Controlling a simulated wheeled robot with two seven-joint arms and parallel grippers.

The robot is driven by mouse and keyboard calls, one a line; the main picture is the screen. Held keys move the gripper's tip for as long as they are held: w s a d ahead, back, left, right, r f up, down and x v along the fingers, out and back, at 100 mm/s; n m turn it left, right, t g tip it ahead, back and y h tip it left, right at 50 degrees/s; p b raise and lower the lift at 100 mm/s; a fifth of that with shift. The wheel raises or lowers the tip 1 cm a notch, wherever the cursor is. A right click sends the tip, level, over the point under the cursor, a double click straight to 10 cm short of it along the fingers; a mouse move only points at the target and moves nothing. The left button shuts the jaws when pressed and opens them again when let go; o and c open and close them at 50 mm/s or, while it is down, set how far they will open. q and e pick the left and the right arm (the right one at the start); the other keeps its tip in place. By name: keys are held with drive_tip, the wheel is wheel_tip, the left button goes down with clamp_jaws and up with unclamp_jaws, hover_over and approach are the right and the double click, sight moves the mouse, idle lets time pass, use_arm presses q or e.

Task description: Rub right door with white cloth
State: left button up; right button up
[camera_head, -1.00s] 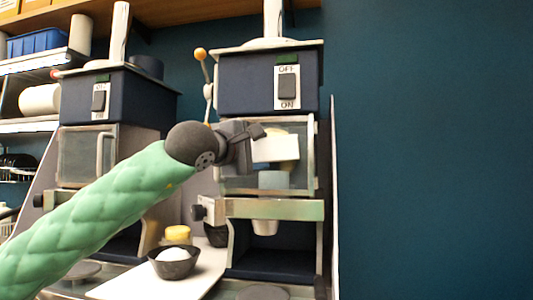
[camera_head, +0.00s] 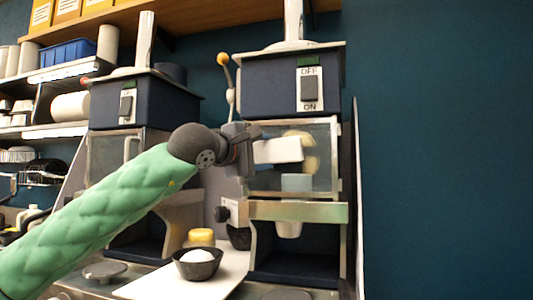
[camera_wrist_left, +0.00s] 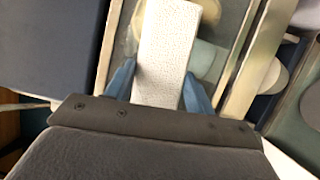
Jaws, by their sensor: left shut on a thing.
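The right door (camera_head: 318,165) is a clear framed panel on the front of the right machine (camera_head: 291,85), and it looks shut. My left gripper (camera_head: 258,150) is in front of the door's left part. It is shut on the white cloth (camera_head: 283,150), a folded white block that covers part of the door. In the left wrist view the cloth (camera_wrist_left: 162,50) sits between two blue fingertips, over the door's glass. I cannot tell whether the cloth touches the glass. My right gripper is out of view.
A left machine (camera_head: 140,105) with its own door stands beside it. Below are a dark bowl with a white ball (camera_head: 198,263) and a yellow lidded item (camera_head: 201,237) on a white board (camera_head: 150,285). Shelves (camera_head: 60,75) stand at the far left. A blue wall fills the right.

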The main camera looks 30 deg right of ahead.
sight(295, 143)
use_arm(q)
drive_tip(key=shift+w+a+r, duration=0.1)
drive_tip(key=shift+r, duration=0.75)
drive_tip(key=shift+s+d+f+b, duration=0.1)
drive_tip(key=shift+s+d+b, duration=0.2)
drive_tip(key=shift+s+b, duration=0.05)
drive_tip(key=shift+s+d+b, duration=0.8)
drive_tip(key=shift+s+b, duration=0.05)
drive_tip(key=shift+s, duration=0.1)
drive_tip(key=shift+s+d+b, duration=1.1)
drive_tip(key=shift+s+d, duration=0.2)
drive_tip(key=shift+s, duration=0.15)
drive_tip(key=shift+s+d+b, duration=0.6)
drive_tip(key=shift+s+b, duration=0.05)
drive_tip(key=shift+s, duration=0.1)
drive_tip(key=shift+s+d+b, duration=0.4)
drive_tip(key=shift+s+d, duration=0.15)
drive_tip(key=shift+s, duration=0.05)
